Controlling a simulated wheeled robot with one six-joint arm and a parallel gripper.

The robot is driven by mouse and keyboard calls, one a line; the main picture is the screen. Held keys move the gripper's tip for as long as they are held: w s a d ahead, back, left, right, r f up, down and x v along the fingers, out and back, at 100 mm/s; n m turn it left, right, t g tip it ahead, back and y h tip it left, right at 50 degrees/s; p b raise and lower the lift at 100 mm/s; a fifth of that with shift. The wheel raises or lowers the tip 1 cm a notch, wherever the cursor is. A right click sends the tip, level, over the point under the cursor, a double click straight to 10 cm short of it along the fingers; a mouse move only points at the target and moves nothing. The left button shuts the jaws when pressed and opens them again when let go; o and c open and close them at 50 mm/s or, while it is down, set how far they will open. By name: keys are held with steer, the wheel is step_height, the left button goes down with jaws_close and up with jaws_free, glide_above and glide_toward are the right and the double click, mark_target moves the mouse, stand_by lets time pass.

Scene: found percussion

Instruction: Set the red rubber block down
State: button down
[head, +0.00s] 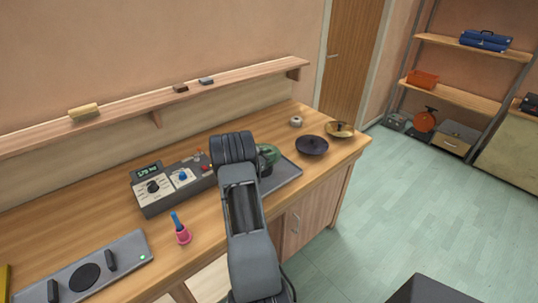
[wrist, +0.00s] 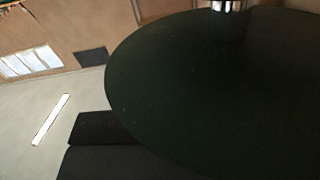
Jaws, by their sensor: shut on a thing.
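My arm reaches over the workbench in the head view, and its wrist hides the gripper's tips. In the wrist view a dark green, round, lid-like thing (wrist: 210,90) fills most of the picture, with a shiny metal knob at the top edge. It covers much of my gripper, whose dark parts show at the lower left. My gripper appears shut on this green thing. A green rounded thing (head: 268,153), apparently the same, shows just right of my wrist in the head view, above a grey tray (head: 288,171). I cannot make out a red rubber block in either view.
A grey control box (head: 160,199) stands left of my arm, with a pink-and-blue handled thing (head: 182,231) in front of it. A black disc (head: 312,146), a brass dish (head: 340,129) and a pale ring (head: 296,121) lie to the right.

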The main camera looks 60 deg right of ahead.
steer(key=shift+f+b, duration=0.3)
steer(key=c, duration=1)
jaws_free()
steer(key=shift+r, duration=0.1)
steer(key=shift+r+p, duration=0.1)
steer(key=shift+p, duration=0.2)
